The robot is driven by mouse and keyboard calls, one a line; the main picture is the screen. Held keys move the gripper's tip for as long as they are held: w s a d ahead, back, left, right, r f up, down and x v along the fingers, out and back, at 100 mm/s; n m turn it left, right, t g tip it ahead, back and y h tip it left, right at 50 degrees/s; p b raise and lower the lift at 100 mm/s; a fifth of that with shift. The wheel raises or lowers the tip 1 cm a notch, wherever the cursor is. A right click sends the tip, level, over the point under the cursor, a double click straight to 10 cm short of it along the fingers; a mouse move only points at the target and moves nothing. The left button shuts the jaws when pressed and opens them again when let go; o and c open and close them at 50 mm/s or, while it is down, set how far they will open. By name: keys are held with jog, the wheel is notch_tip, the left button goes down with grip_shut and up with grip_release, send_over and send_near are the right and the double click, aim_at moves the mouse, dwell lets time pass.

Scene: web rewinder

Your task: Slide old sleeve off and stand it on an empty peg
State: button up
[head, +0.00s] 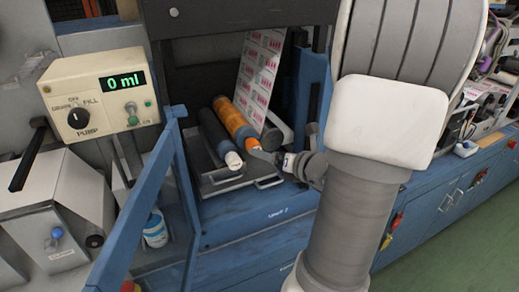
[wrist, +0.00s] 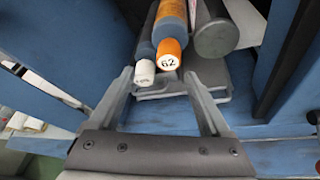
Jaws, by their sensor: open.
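An orange sleeve (head: 236,120) lies in the machine's recess, its end toward the front. In the wrist view its orange end (wrist: 169,47) has a white face marked "62". A dark blue-grey roller or sleeve (head: 214,135) with a white end lies left of it; the white end (wrist: 145,67) carries unreadable print. My gripper (head: 268,157) is in front of the orange end. In the wrist view my gripper (wrist: 158,78) is open, its fingers spread either side of the two ends, with nothing held. I cannot make out an empty peg.
A grey roller (wrist: 214,36) lies right of the orange sleeve. A printed web (head: 258,72) hangs behind. A metal tray (head: 222,180) lies beneath the rollers. A blue upright frame (head: 150,195) stands left, near a pump box (head: 98,95) reading "0 ml". Blue panels flank the recess.

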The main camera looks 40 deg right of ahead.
aim_at(258, 148)
jog(key=shift+m+h, duration=0.4)
jog(key=shift+m, duration=0.1)
jog(key=shift+d+b+x, duration=0.2)
jog(key=shift+b+x, duration=0.55)
jog(key=shift+x, duration=0.85)
jog(key=shift+d+b+x, duration=0.15)
jog(key=shift+b+x, duration=0.55)
jog(key=shift+x, duration=0.9)
jog(key=shift+d+b+x, duration=0.2)
jog(key=shift+b+x, duration=0.55)
jog(key=shift+x, duration=0.85)
grip_shut()
jog(key=s+a+b, duration=0.3)
jog(key=s+b, duration=0.2)
jog(key=s, duration=0.9)
jog(key=shift+s+a, duration=0.2)
jog(key=shift+s, duration=0.1)
